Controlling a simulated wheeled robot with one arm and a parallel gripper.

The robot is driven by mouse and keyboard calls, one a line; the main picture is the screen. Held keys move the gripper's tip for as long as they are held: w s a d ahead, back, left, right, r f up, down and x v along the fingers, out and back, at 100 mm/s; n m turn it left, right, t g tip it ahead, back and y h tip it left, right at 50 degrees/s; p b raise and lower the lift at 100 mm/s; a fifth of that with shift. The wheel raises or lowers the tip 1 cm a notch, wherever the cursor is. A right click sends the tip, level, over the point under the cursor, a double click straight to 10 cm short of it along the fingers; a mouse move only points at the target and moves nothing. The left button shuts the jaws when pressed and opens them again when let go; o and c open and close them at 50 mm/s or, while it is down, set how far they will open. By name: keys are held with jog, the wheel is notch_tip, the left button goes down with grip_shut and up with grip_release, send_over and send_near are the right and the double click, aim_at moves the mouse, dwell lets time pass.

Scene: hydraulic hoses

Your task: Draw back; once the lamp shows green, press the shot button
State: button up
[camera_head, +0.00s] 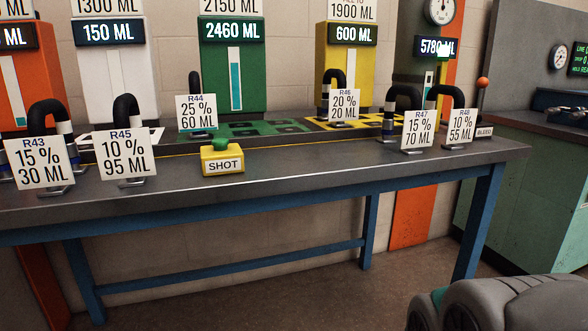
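The shot button (221,144) is a green knob on top of a yellow box (223,162) labelled SHOT. The box stands near the front edge of the dark bench, left of the middle, and nothing touches it. A small pale, bright spot (443,52) partly covers the 5780 ML display at the back right. I cannot tell whether it is the lamp, and no plainly green lamp shows. A grey rounded part of my arm fills the bottom right corner. My gripper's fingers are not in view.
Hoses with cards stand along the bench (330,160), including R45 (125,155), R44 (196,112) and R47 (417,130). An orange-knobbed lever (482,84) stands at the right end. Tall tanks line the wall. A green cabinet (530,190) stands right. The front floor is clear.

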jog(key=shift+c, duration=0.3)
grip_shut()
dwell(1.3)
